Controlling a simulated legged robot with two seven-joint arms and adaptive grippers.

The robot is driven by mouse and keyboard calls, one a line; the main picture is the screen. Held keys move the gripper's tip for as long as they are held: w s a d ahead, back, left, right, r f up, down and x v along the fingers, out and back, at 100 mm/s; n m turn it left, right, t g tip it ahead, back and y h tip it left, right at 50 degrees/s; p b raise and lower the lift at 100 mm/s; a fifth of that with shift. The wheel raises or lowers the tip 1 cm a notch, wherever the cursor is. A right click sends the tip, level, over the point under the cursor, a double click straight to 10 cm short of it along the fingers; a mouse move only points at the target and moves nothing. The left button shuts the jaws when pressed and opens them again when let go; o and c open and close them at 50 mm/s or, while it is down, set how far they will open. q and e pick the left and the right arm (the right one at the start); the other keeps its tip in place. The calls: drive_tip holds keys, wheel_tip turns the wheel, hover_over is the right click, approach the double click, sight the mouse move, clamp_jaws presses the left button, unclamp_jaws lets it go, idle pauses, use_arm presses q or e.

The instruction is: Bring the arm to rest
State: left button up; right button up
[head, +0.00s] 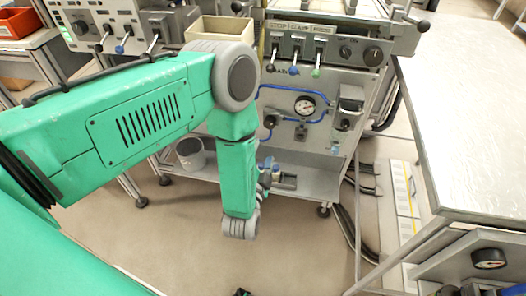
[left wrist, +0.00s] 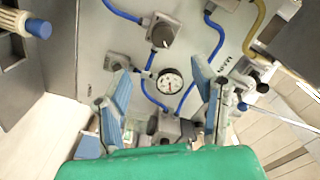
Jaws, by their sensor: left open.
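My left arm (head: 150,115) comes in from the left in the head view, bent at the grey joint, with its lower green link hanging down in front of the cart. My left gripper (head: 266,172) is mostly hidden behind that link, with only small blue-grey parts showing. In the left wrist view the two blue fingers of the left gripper (left wrist: 160,93) are spread apart with nothing between them. Beyond them is a grey panel with a round gauge (left wrist: 170,82) and blue tubes. My right gripper does not show.
A wheeled machine cart (head: 300,165) with levers, blue tubing and a gauge (head: 305,105) stands behind the arm. A grey bucket (head: 190,154) sits on its lower shelf. A metal table (head: 475,120) is at the right. The floor in front of the cart is mostly clear.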

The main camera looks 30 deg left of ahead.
use_arm(q)
drive_tip(key=s+a+f+n+g+h, duration=0.2)
drive_tip(key=s+f+n+g+h, duration=0.1)
drive_tip(key=s+f+g, duration=0.5)
drive_tip(key=s+a+r+n+g+h, duration=0.1)
drive_tip(key=s+a+n+g, duration=0.2)
drive_tip(key=s+g, duration=0.6)
drive_tip(key=s+n, duration=0.1)
drive_tip(key=s, duration=1.2)
drive_tip(key=shift+r+n, duration=0.4)
drive_tip(key=shift+w, duration=0.15)
